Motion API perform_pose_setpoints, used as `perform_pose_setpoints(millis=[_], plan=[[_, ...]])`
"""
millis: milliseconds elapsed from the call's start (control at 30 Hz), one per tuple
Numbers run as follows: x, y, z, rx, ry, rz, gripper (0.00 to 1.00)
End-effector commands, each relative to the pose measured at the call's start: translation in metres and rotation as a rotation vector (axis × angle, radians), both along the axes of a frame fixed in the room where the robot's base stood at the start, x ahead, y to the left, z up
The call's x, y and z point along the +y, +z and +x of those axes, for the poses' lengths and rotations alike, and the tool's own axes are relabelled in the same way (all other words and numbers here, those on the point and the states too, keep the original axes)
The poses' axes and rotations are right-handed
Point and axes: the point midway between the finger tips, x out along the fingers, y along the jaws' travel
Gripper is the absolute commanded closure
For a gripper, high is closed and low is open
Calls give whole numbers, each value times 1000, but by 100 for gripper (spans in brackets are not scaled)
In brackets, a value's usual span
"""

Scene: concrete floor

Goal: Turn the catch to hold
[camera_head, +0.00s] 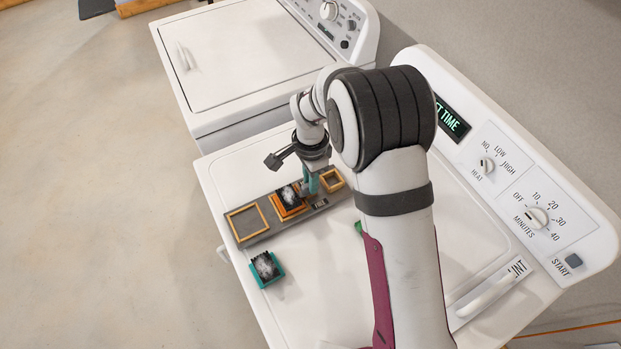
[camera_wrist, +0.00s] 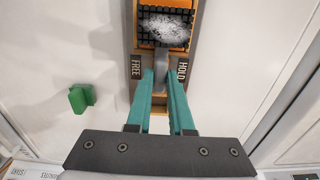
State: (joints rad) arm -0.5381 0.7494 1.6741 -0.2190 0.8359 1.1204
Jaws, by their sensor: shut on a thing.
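The catch (camera_wrist: 160,78) is a small grey lever in the wrist view, between a FREE label (camera_wrist: 137,68) on the left and a HOLD label (camera_wrist: 182,70) on the right. It looks about straight, midway between the labels. My gripper (camera_wrist: 162,74) has its teal fingers shut on the catch, one on each side. In the head view my gripper (camera_head: 311,184) reaches down onto the grey board (camera_head: 275,225) and hides the catch. Beside it, an orange holder (camera_head: 290,209) carries a dark grid piece with a whitish top (camera_wrist: 164,29).
The board lies on a white appliance top, with empty orange frames at its left (camera_head: 231,225) and right (camera_head: 322,181) ends. A teal block with a dark, whitish-topped insert (camera_head: 267,268) stands in front. A small green block (camera_wrist: 82,99) sits apart. A control panel (camera_head: 520,190) rises at right.

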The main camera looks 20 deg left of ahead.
Motion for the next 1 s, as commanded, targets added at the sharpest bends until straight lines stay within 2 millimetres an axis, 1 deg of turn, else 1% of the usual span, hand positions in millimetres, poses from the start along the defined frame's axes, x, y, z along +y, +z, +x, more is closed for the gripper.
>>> perform_pose_setpoints(millis=[33, 67, 100, 200, 467, 567, 667, 900, 1000], plan=[[1, 0, 0, 1, -2, 1, 100], [1, 0, 0, 1, -2, 1, 75], [1, 0, 0, 0, -2, 1, 68], [0, 0, 0, 1, -1, 1, 50], [0, 0, 0, 0, 0, 0, 50], [1, 8, 1, -2, -1, 2, 50], [1, 29, 1, -4, -1, 4, 50], [1, 107, 1, -6, 0, 4, 50], [1, 132, 1, -4, 0, 3, 50]])
